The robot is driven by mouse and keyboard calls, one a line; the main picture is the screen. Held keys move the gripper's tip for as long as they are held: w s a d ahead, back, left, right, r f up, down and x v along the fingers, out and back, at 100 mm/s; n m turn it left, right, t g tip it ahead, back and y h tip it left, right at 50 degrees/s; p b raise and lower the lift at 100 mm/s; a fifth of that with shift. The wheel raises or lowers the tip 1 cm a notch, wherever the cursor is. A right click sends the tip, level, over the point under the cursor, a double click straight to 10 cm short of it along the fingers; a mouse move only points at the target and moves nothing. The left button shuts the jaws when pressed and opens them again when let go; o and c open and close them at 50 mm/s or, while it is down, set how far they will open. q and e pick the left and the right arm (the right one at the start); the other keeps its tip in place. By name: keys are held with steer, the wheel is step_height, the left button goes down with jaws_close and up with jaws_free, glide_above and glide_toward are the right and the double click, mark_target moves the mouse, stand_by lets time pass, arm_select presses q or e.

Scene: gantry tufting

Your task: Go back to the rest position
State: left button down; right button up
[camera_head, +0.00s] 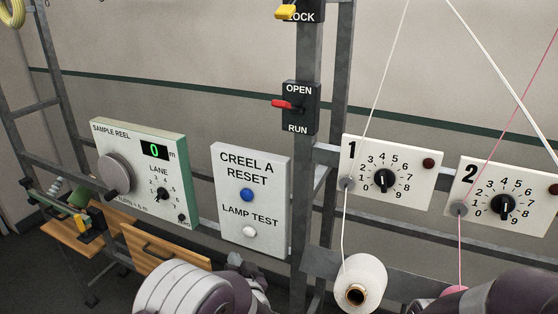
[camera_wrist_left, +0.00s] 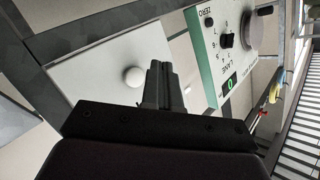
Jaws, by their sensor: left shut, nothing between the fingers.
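My left gripper (camera_head: 236,260) shows at the lower middle of the head view, partly hidden by my own arm, in front of the lower edge of the CREEL A RESET panel (camera_head: 225,170). In the left wrist view its fingers (camera_wrist_left: 162,85) are closed together with nothing between them. They point toward the grey panel (camera_wrist_left: 85,60), beside its white button (camera_wrist_left: 133,77) in the picture. The blue button (camera_head: 247,195) and the white LAMP TEST button (camera_head: 249,231) are both visible in the head view. My right gripper is out of view; part of my right arm shows at the bottom right.
The sample reel box (camera_head: 150,140) with its crank stands left of the panel. Dial plates 1 (camera_head: 410,165) and 2 (camera_head: 535,220) and a white yarn cone (camera_head: 372,272) are at right. The red-handled OPEN/RUN switch (camera_head: 305,95) is on the upright post.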

arm_select(q)
steer(key=s+d+f+g+h+b, duration=0.6)
steer(key=s+f+g, duration=0.3)
steer(key=s+f, duration=0.3)
steer(key=s+a+f+n+g+b, duration=0.1)
steer(key=s+a+f+g+b, duration=0.1)
steer(key=s+a+g+b, duration=0.2)
steer(key=s+a+b, duration=0.3)
steer(key=s+a, duration=0.2)
steer(key=s, duration=0.3)
